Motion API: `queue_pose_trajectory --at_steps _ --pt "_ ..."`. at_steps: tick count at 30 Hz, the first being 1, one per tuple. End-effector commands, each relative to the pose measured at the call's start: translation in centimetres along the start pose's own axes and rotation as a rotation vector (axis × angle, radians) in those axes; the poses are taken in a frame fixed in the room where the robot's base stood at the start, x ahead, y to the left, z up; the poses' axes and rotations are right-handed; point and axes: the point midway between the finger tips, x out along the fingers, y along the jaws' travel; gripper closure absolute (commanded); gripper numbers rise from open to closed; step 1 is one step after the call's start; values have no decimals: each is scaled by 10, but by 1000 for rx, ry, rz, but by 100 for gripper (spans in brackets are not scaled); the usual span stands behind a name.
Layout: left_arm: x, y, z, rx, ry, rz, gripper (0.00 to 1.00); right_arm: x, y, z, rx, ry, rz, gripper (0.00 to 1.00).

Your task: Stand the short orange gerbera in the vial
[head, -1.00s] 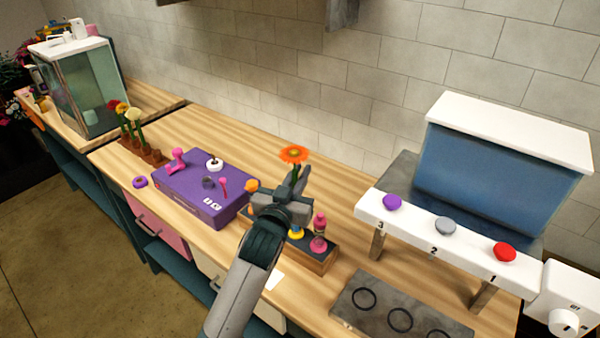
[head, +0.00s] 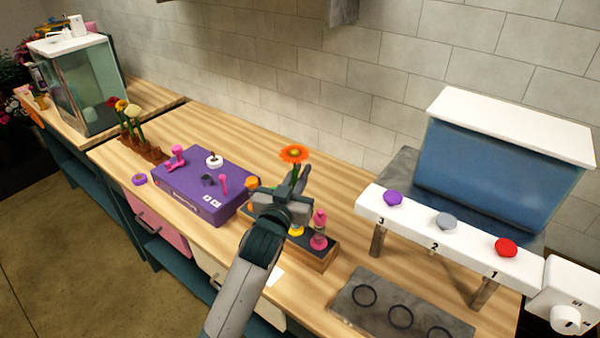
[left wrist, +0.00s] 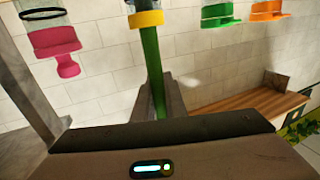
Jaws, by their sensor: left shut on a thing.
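The orange gerbera (head: 293,153) stands upright above my left gripper (head: 290,198), which is shut on its stem. In the left wrist view its green stem (left wrist: 152,65) runs to the yellow-collared vial (left wrist: 146,19). Green shows in the glass beyond the collar, so the stem's end appears to be inside the mouth. In the head view the yellow vial (head: 297,231) is mostly hidden under my gripper. It stands in a dark-topped wooden rack (head: 318,258). My right gripper is out of view.
A pink-stoppered vial (head: 319,230) stands close at the right in the rack. Green (left wrist: 217,14) and orange (left wrist: 268,10) collared vials are on the other side. A purple box (head: 190,190) is left of the rack; a grey ringed plate (head: 385,310) lies to the right.

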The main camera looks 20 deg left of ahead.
Motion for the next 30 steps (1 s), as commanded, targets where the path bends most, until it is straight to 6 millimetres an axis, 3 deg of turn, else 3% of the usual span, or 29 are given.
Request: queue_pose_trajectory --at_steps 30 --pt "0 0 14 0 0 0 100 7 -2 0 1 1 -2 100"
